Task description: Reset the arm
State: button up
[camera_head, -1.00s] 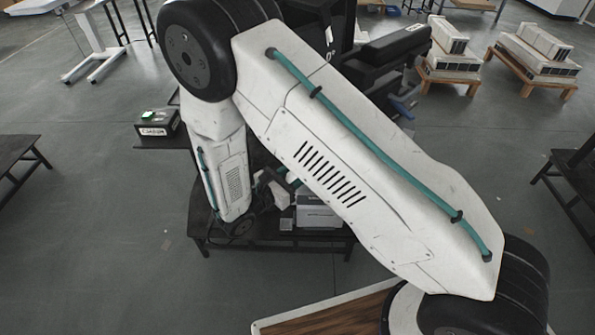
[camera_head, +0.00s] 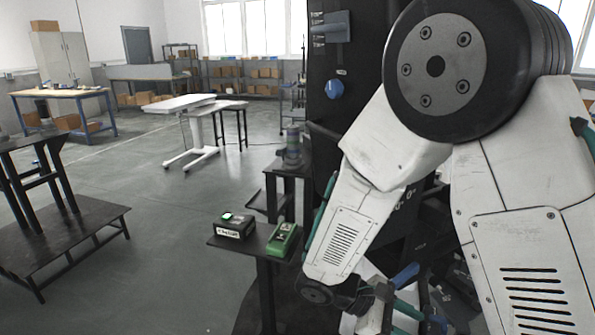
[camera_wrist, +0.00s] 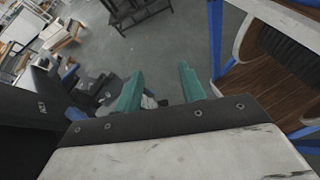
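My gripper (camera_wrist: 159,74) shows in the wrist view with its two teal fingers apart and nothing seen between them. Grey floor and blurred dark and grey items lie beyond the fingers. In the head view my white arm fills the right side, with its black joint high up and the forearm hanging down and left. The far end of the arm is low in that view, among dark machinery, and its fingers are hard to make out there.
A black box with a green top (camera_head: 233,226) and a green device (camera_head: 283,240) rest on a small dark stand close left of my forearm. A dark column (camera_head: 345,75) stands behind the arm. A white lift table (camera_head: 180,104) is farther back.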

jog(key=s+d+r+m+t+y, duration=0.2)
jog(key=s+r+m+y, duration=0.4)
jog(key=r, duration=0.4)
jog(key=s+d+r+m+t+y, duration=0.2)
jog(key=s+r+m+y, duration=0.4)
jog(key=s+r, duration=0.2)
jog(key=shift+d+r+m, duration=0.25)
jog(key=shift+r+m, duration=0.05)
jog(key=shift+r, duration=0.6)
